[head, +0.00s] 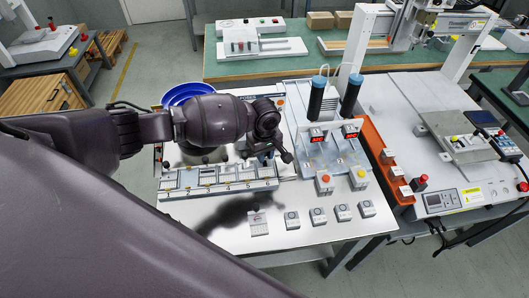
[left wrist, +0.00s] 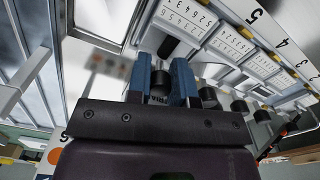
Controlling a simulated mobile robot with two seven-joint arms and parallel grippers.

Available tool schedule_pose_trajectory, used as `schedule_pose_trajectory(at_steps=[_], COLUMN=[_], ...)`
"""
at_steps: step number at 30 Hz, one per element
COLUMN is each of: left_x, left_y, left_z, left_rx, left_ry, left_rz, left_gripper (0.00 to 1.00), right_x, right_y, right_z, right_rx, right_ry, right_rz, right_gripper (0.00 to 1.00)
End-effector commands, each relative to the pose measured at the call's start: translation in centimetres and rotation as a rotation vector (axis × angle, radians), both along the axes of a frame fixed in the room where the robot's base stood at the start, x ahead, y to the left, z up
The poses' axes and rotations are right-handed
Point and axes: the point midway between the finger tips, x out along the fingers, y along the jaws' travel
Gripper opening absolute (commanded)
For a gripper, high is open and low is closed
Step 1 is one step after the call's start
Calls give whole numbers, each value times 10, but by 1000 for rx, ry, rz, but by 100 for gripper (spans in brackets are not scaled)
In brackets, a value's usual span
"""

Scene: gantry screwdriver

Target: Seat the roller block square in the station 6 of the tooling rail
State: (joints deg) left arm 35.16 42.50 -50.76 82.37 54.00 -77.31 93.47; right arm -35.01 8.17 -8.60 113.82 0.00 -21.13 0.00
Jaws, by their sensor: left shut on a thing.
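The tooling rail (head: 220,183) lies across the left part of the white table, with several pale blocks along it. In the left wrist view the rail (left wrist: 258,32) runs along the upper right, with printed station numbers and number-marked blocks. My left gripper (head: 272,152) is over the rail's right end. In the left wrist view its blue fingers (left wrist: 162,85) are shut on a small dark piece (left wrist: 160,78), taken as the roller block. Most of it is hidden by the fingers, so its tilt and any contact with the rail cannot be told. My right gripper is out of view.
Several small grey button boxes (head: 291,219) stand along the table's front edge. Right of the rail is a fixture with two dark, blue-capped cylinders (head: 316,97). A blue bowl (head: 186,93) sits behind my left arm. An orange strip (head: 385,160) borders the table's right side.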

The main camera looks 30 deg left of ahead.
Motion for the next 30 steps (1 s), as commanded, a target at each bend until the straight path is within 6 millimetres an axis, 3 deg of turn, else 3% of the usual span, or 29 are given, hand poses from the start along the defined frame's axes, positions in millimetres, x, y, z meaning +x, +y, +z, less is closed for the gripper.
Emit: schedule_pose_trajectory(at_steps=[5, 6, 12, 23, 30], left_x=[0, 0, 0, 0, 1], left_y=[0, 0, 0, 0, 1], left_z=[-3, -3, -3, 4, 43], left_rx=[0, 0, 0, -1, 0], left_ry=[0, 0, 0, -1, -4], left_rz=[1, 1, 1, 0, 1], left_gripper=[0, 24, 51, 51, 51], right_x=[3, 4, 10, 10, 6], right_y=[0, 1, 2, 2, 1], right_z=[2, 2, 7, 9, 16], right_rx=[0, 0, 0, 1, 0], right_ry=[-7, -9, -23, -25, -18], right_rz=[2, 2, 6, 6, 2], right_gripper=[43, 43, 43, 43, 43])
